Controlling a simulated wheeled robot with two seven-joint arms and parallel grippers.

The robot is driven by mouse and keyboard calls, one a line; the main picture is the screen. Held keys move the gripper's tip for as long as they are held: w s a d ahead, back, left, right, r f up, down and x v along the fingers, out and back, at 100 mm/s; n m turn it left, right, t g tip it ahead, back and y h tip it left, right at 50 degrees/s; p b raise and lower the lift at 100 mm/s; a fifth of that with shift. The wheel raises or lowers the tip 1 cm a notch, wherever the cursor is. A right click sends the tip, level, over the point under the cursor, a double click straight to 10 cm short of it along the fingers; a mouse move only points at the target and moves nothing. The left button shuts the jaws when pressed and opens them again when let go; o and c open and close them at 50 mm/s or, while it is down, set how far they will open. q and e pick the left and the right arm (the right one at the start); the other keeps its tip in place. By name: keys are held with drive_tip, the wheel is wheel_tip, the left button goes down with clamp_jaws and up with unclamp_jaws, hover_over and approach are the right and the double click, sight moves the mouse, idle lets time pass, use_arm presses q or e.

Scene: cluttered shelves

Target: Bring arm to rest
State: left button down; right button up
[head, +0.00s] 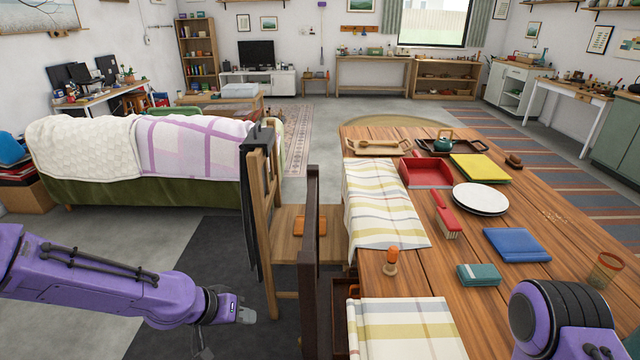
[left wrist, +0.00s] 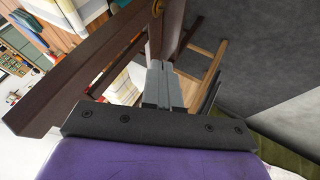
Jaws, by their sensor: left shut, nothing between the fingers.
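My left arm reaches in from the left in the head view, with its gripper (head: 245,315) low over the floor, left of the wooden chair and the table. In the left wrist view the left gripper (left wrist: 158,68) has its two grey fingers together with nothing between them. A dark brown wooden frame (left wrist: 75,75) lies close beside the fingers there; I cannot tell whether they touch. In the head view a purple and black part of my right arm (head: 562,318) shows at the bottom right, over the table's near edge. The right gripper is out of sight.
A wooden chair (head: 262,215) and dark brown upright (head: 311,250) stand right of my left gripper. Open floor lies left, before the sofa (head: 150,185).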

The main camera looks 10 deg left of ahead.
use_arm(q)
drive_tip(key=s+a+f+n+t+y, duration=0.2)
drive_tip(key=s+a+f+n+y, duration=0.55)
drive_tip(key=f, duration=0.35)
drive_tip(key=s+f+g, duration=0.1)
drive_tip(key=s+f, duration=0.2)
drive_tip(key=s, duration=0.3)
drive_tip(key=s+a+f+g, duration=0.1)
drive_tip(key=s+f+g, duration=0.1)
drive_tip(key=s, duration=0.5)
drive_tip(key=s+f+m+g+y, duration=0.1)
drive_tip(key=s+f, duration=0.4)
drive_tip(key=s, duration=0.1)
drive_tip(key=shift+s+a, duration=0.25)
